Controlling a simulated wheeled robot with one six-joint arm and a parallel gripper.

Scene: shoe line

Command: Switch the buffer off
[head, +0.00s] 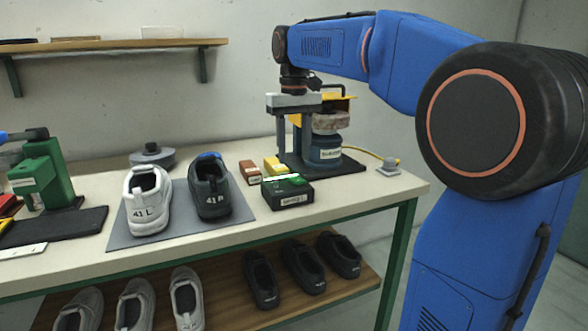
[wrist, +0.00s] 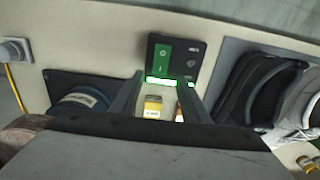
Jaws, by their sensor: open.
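The buffer (head: 326,145), with a blue motor body and a brownish wheel, stands on a dark base plate at the back right of the bench. Its blue body (wrist: 84,98) also shows at the left in the wrist view. A black switch box (head: 291,198) with a green top part and a bright green lit strip sits in front of it; its label is too small to read surely. The box (wrist: 170,62) lies beyond my fingertips in the wrist view. My gripper (wrist: 163,82) is open and empty, pointing down; in the head view, my gripper (head: 283,135) is above the bench beside the buffer, partly covering it.
A yellow block (head: 274,165) and a brown block (head: 250,172) lie behind the switch box. A white shoe (head: 147,200) and a dark shoe (head: 210,187) stand on a grey mat to its left. A grey knob-like fitting (head: 388,166) with a yellow cable is at the right.

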